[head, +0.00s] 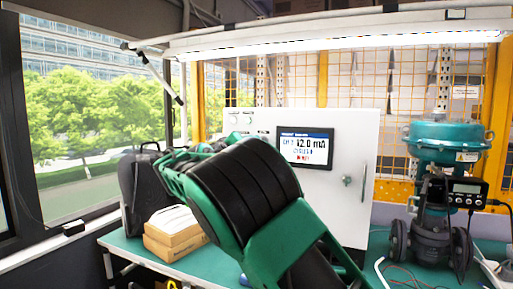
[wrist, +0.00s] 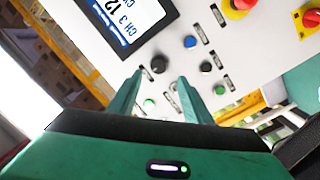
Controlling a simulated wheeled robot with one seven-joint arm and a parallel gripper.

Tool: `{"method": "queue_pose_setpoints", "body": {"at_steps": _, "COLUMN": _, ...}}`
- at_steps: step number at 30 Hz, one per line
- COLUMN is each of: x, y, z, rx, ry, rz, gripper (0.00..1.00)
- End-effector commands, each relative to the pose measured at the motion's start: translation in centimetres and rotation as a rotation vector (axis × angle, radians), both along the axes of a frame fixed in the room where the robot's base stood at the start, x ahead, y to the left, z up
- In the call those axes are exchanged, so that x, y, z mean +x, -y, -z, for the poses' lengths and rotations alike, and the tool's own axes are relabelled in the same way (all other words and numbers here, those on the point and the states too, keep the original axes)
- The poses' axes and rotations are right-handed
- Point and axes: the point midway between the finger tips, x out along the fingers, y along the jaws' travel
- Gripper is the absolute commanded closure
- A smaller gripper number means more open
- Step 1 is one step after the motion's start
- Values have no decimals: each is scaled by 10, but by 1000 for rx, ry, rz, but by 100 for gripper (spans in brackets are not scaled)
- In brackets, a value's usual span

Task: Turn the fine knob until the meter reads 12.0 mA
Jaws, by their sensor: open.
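The white control panel (head: 345,200) carries a meter screen (head: 305,149) that appears to read 12.0 mA on CH 3. In the wrist view the screen (wrist: 128,15) is cut off at the top edge. My gripper (wrist: 160,77) is open, its two green fingers pointing at the panel. A black knob (wrist: 158,64) shows just beyond and between the fingertips; I cannot tell whether they touch it. A second black knob (wrist: 205,67) lies to the right of the fingers. No readable label shows which one is the fine knob. In the head view my arm hides part of the panel.
Beside the knobs are a blue button (wrist: 190,42), green buttons (wrist: 219,90), a red button on yellow (wrist: 240,6) and a red-yellow switch (wrist: 311,18). A teal valve (head: 447,140) stands right of the panel. Cardboard boxes (head: 172,240) and a black case (head: 139,190) are left.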

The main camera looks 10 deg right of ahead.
Motion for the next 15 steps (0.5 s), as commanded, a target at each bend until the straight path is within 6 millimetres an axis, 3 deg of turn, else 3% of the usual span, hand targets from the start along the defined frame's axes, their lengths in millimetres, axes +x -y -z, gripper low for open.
{"method": "queue_pose_setpoints", "body": {"at_steps": 6, "x": 29, "y": 28, "z": 0, "rx": 0, "ry": 0, "rz": 4, "gripper": 55}}
{"method": "queue_pose_setpoints", "body": {"at_steps": 15, "x": 50, "y": 47, "z": 0, "rx": 1, "ry": -1, "rz": 1, "gripper": 55}}
